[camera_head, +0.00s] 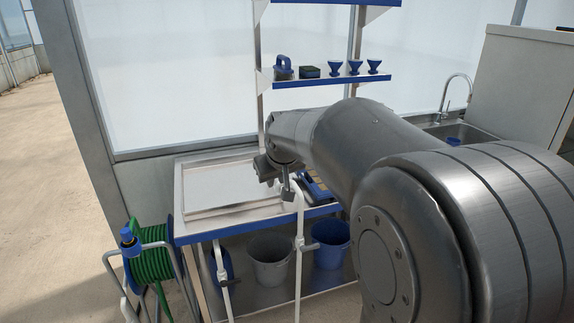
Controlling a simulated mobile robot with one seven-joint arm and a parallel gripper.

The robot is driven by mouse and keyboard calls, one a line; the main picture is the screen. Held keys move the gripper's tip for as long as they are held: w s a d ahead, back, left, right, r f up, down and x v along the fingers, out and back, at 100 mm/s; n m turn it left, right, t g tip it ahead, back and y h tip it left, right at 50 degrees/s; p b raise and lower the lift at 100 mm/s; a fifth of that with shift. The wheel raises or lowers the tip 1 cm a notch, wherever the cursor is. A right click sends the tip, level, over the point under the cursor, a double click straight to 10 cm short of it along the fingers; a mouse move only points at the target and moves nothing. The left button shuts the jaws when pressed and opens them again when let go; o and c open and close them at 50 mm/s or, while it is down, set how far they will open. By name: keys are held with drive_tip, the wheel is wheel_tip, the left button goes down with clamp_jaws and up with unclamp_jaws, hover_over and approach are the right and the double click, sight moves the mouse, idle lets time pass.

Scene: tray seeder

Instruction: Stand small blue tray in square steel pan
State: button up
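My gripper (276,182) hangs over the right part of the steel bench, at the end of my arm, which reaches in from the right. Its fingers are small and dark here, and I cannot tell whether they are apart or holding anything. A wide, shallow steel pan (222,183) with a raised rim lies on the left part of the bench, and its visible floor looks bare. A blue object with a tan part (318,189) lies just right of my gripper, partly hidden by my arm. It may be the small blue tray, but I cannot tell.
A blue-edged shelf (335,80) behind holds several small blue items. A grey bucket (269,262) and a blue bucket (331,243) stand on the bench's lower shelf. White pipes (300,235) rise at the bench front. A green hose reel (150,262) stands at the left.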

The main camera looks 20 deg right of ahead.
drive_tip(key=w+d+f, duration=0.2)
drive_tip(key=w, duration=0.3)
drive_tip(key=w+d+f, duration=0.2)
drive_tip(key=w, duration=0.3)
drive_tip(key=m+t, duration=0.1)
drive_tip(key=t, duration=0.1)
approach(305, 179)
drive_tip(key=shift+w+d+f+y, duration=0.1)
drive_tip(key=shift+w+f+y, duration=0.25)
drive_tip(key=shift+f, duration=0.55)
drive_tip(key=shift+w+d+f, duration=0.1)
drive_tip(key=shift+w+f, duration=0.15)
drive_tip(key=x, duration=0.5)
drive_tip(key=shift+w, duration=0.15)
drive_tip(key=shift+w+r+x, duration=0.1)
drive_tip(key=shift+x, duration=1.2)
drive_tip(key=shift+w+r+x, duration=0.1)
drive_tip(key=shift+w+x, duration=0.05)
drive_tip(key=shift+x, duration=1.15)
drive_tip(key=shift+d+r, duration=0.1)
